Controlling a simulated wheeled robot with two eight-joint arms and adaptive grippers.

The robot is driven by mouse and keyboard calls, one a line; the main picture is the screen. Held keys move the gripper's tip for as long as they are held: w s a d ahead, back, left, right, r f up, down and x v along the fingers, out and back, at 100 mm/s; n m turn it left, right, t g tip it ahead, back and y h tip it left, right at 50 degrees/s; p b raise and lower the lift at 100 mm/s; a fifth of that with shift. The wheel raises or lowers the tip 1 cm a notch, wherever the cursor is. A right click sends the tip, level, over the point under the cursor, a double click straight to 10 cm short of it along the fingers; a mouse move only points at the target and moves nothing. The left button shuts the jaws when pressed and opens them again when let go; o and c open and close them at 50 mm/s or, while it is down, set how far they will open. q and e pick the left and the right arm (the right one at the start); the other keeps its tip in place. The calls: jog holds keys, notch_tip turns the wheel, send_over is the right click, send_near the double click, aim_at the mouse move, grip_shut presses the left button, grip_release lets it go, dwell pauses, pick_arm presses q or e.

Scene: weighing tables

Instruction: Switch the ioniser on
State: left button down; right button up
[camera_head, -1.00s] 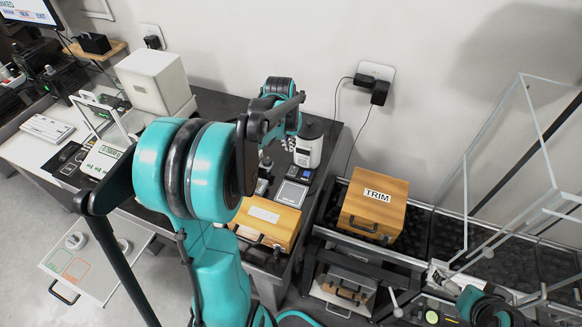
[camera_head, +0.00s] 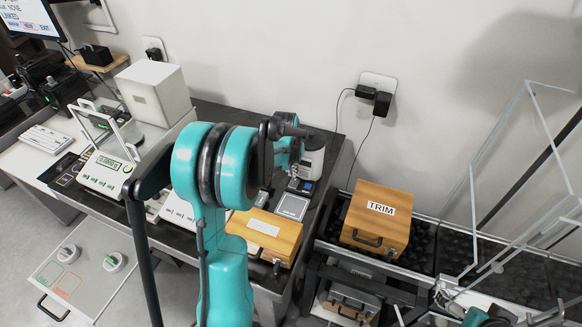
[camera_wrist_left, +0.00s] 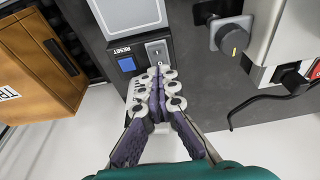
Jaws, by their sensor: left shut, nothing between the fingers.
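I cannot tell for sure which unit is the ioniser. In the left wrist view, a dark panel has a blue RESET button (camera_wrist_left: 127,64) and a small grey switch plate (camera_wrist_left: 157,50) beside it. My left gripper (camera_wrist_left: 158,80) is shut and empty, its fingertips just below that switch plate, partly covering the panel; contact cannot be told. To the right is a pale housing with a black knob (camera_wrist_left: 233,40) and a red switch (camera_wrist_left: 310,70) at the picture's edge. In the head view, a white cylinder unit (camera_head: 312,160) stands behind my left arm, which hides much of this area.
A wooden TRIM box (camera_head: 377,215) stands right of the bench. Another wooden box (camera_head: 265,232) lies in front of the panel. A balance (camera_head: 105,172) is at left. Clear frames (camera_head: 535,150) rise at right. Wall plugs (camera_head: 378,95) have hanging cables.

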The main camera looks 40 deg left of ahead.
aim_at(292, 185)
pick_arm(q)
jog(key=shift+s+d+f+b, duration=0.15)
jog(key=shift+f+b, duration=0.2)
jog(key=shift+f, duration=0.65)
jog(key=shift+s+a+f+b, duration=0.1)
jog(key=shift+f+b, duration=0.25)
jog(key=shift+f, duration=0.65)
jog(key=shift+s+d+f+b, duration=0.1)
jog(key=shift+s+f+b, duration=0.1)
jog(key=shift+f+b, duration=0.35)
jog(key=shift+r+p, duration=0.1)
jog(key=shift+p, duration=0.2)
jog(key=shift+w+a+r, duration=0.2)
jog(key=shift+w+r, duration=0.1)
jog(key=shift+w, duration=0.4)
